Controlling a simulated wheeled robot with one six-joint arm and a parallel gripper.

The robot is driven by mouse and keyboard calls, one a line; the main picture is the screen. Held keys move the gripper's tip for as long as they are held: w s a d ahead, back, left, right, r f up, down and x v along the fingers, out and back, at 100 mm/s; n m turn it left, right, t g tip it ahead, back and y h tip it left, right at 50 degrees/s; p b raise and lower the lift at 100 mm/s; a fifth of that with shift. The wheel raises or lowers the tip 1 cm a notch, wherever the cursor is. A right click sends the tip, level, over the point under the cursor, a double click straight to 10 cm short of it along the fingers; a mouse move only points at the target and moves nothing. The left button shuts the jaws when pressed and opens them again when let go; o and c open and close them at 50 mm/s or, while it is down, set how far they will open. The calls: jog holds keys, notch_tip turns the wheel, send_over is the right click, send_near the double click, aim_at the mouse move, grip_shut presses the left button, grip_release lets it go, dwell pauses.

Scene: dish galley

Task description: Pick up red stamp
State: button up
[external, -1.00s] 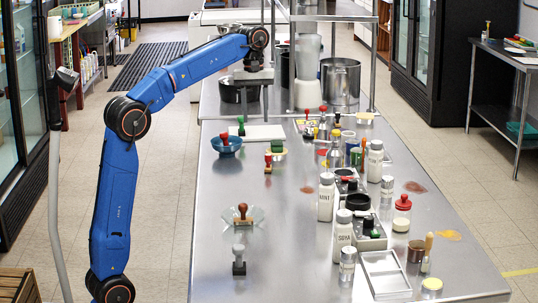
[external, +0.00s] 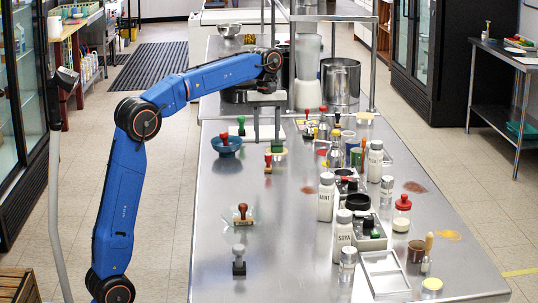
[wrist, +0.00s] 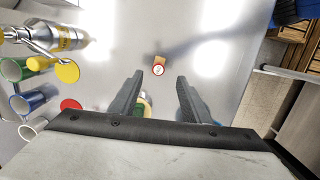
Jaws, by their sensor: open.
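A small red stamp (external: 268,160) with a brownish base stands upright on the steel counter (external: 205,240). A yellow dish (external: 281,151) with a green item is partly hidden by my gripper. Another red-handled stamp (external: 224,139) stands in a blue bowl (external: 228,148).
A green stamp (external: 241,127) stands behind the bowl. Bottles, including a MINT bottle (external: 326,198), crowd the right. The counter's left front is mostly clear.

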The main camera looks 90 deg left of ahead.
aim_at(268, 164)
jog(key=f, duration=0.6)
jog(key=d+f, duration=0.1)
jog(key=f, duration=0.2)
jog(key=shift+w, duration=0.1)
grip_shut()
